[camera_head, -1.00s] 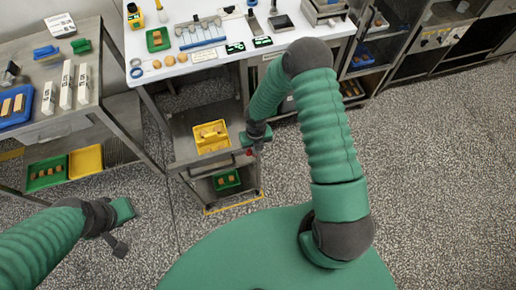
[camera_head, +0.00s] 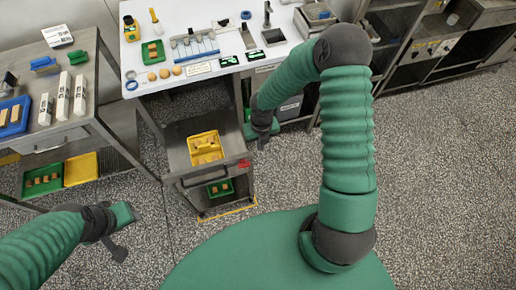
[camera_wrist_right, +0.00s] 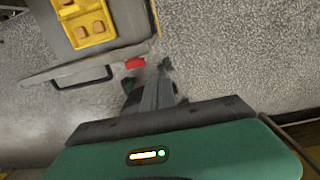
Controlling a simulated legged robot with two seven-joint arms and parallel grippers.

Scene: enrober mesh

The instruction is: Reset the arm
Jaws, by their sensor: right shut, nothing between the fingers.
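My right gripper (camera_head: 262,138) hangs over the right side of the metal cart, beside the yellow basket, and is shut and empty. In the right wrist view its fingers (camera_wrist_right: 158,82) come together with nothing between them, over speckled floor. My left gripper (camera_head: 120,238) is over the floor at the lower left, apart from any object; whether its fingers are open or shut is unclear. The metal cart (camera_head: 205,180) stands in front of the white table. A yellow basket (camera_head: 206,148) with brown pieces sits on its top and also shows in the right wrist view (camera_wrist_right: 112,38).
The white table (camera_head: 200,82) behind carries tools, a green tray (camera_head: 153,52) and round brown pieces. A side table (camera_head: 75,135) at left holds white cartons and a blue tray (camera_head: 14,117). A red item (camera_head: 244,163) is on the cart's front edge. Floor at right is clear.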

